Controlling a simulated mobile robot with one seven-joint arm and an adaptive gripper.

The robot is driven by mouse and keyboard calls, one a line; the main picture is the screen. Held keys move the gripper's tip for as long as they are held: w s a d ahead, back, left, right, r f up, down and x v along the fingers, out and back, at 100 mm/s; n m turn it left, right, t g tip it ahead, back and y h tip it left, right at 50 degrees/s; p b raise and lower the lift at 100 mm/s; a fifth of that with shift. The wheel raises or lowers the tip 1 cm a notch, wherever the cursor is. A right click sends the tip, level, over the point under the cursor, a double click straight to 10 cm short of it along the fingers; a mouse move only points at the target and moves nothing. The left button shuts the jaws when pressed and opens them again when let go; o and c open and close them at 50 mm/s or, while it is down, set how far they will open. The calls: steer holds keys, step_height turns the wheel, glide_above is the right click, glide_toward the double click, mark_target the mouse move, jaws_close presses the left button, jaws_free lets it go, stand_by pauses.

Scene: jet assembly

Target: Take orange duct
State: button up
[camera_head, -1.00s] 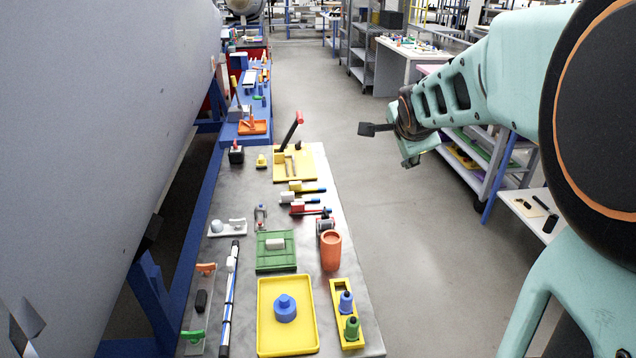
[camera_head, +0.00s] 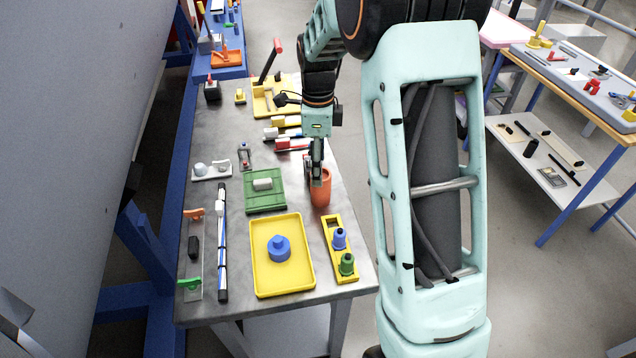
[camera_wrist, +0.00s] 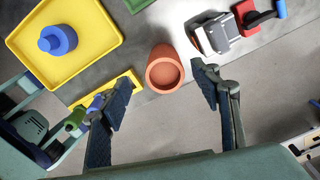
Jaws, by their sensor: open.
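The orange duct (camera_head: 321,192) is an upright orange cup-like cylinder near the right edge of the metal table. In the wrist view the orange duct (camera_wrist: 165,70) shows from above, with its round opening between the spread fingers. My gripper (camera_head: 316,172) points down over the duct, its fingers overlapping the duct's upper rim in the head view. In the wrist view my gripper (camera_wrist: 164,85) is open, with a gap on each side of the duct and nothing held. How far the fingertips are above the rim is hard to tell.
A yellow tray (camera_head: 256,270) with a blue part (camera_head: 279,248), a yellow holder (camera_head: 331,228) with blue and green bottles, and a green plate (camera_head: 252,203) lie close by. In the wrist view a grey-white clamp-like part (camera_wrist: 218,36) sits beside the right finger.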

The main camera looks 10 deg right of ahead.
steer(key=f, duration=0.7)
steer(key=shift+w+d+f+p, duration=0.15)
steer(key=shift+d+p, duration=0.2)
steer(key=shift+p, duration=0.05)
steer(key=shift+c, duration=0.6)
steer(key=c, duration=1)
